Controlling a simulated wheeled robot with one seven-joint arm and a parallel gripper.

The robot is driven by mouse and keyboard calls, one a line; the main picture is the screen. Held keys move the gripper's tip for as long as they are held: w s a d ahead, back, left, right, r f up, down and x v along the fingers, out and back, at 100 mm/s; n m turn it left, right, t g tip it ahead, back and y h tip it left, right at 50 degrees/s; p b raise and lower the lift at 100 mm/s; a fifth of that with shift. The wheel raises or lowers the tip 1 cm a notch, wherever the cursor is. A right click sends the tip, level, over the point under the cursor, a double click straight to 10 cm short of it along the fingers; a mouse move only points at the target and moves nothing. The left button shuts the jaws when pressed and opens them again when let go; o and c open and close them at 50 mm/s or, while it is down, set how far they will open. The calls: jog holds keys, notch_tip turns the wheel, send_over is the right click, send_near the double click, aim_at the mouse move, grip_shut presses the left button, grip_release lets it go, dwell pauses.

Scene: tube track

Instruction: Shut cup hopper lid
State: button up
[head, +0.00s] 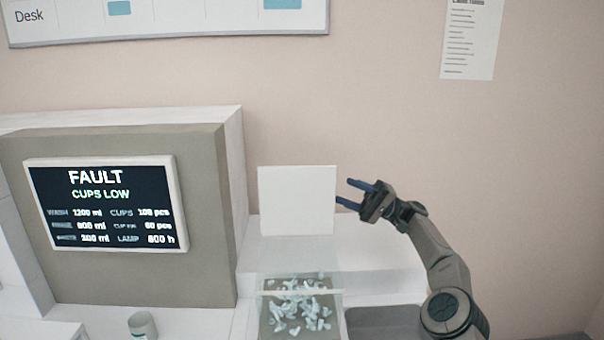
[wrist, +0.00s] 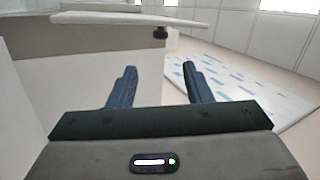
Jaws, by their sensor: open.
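The cup hopper lid (head: 297,200) is a white square panel. It stands upright, raised at the back of the cup hopper (head: 336,290). The hopper's clear-sided bin holds several small pale pieces (head: 300,308). My gripper (head: 345,192) is open beside the lid's right edge, its blue fingers pointing left toward it. I cannot tell whether they touch it. In the wrist view my gripper (wrist: 159,70) has its fingers apart with nothing between them. A thin white panel with a dark knob (wrist: 160,32) lies beyond the fingertips; I cannot tell whether it is the lid.
A machine with a screen (head: 105,205) reading "FAULT, CUPS LOW" stands left of the hopper. A small pale cup (head: 142,325) stands in front of it. A grey recess (head: 385,320) lies right of the bin.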

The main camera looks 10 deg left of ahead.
aim_at(303, 176)
jog(key=p+x, duration=0.2)
jog(key=x, duration=1.1)
jog(key=shift+s+a+r+p, duration=0.15)
jog(key=shift+a+p, duration=0.15)
jog(key=shift+p, duration=0.1)
grip_shut()
